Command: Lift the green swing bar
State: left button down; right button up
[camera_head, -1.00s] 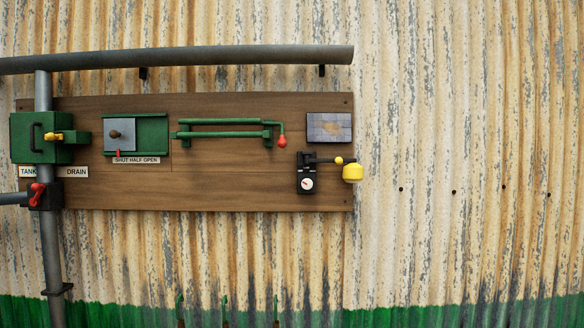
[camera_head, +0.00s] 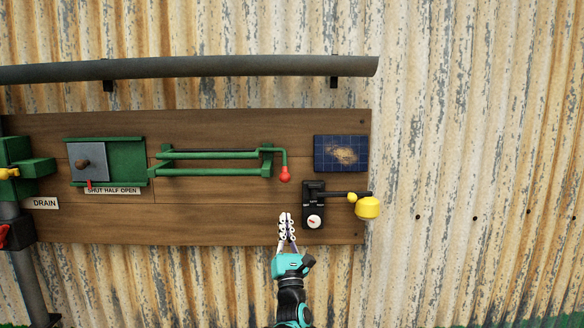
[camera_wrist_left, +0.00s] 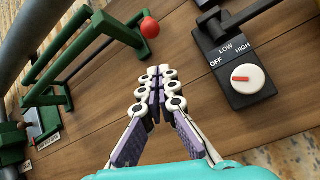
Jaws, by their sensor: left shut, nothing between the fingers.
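The green swing bar (camera_head: 215,172) is mounted on the wooden board, with green end brackets and a bent rod ending in a red knob (camera_head: 285,174) at its right. In the left wrist view the green bar (camera_wrist_left: 62,75) is at the upper left, with the red knob (camera_wrist_left: 150,27) beyond my fingertips. My left gripper (camera_head: 286,218) is shut and empty. It shows below the red knob and left of the black dial box, apart from the bar. It also shows in the left wrist view (camera_wrist_left: 157,75). My right gripper is not in view.
A black dial box (camera_head: 314,208) marked OFF, LOW, HIGH, with a yellow weight (camera_head: 367,207) on an arm, is just right of my gripper. A dark blue panel (camera_head: 341,153) is above it. A sliding hatch (camera_head: 86,162) is at the left. A grey pipe (camera_head: 190,67) runs above.

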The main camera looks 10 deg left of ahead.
pick_arm(q)
jog(key=shift+w+r+n+y, duration=0.3)
jog(key=shift+r+n+y, duration=0.45)
jog(key=shift+n, duration=0.25)
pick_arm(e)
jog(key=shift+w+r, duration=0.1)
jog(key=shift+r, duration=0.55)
pick_arm(q)
jog(key=shift+f, duration=0.1)
jog(key=p+x, duration=0.4)
jog(key=x, duration=0.6)
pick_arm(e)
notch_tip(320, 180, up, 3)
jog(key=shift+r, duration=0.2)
pick_arm(q)
jog(key=shift+s+h, duration=0.1)
jog(key=shift+h, duration=0.15)
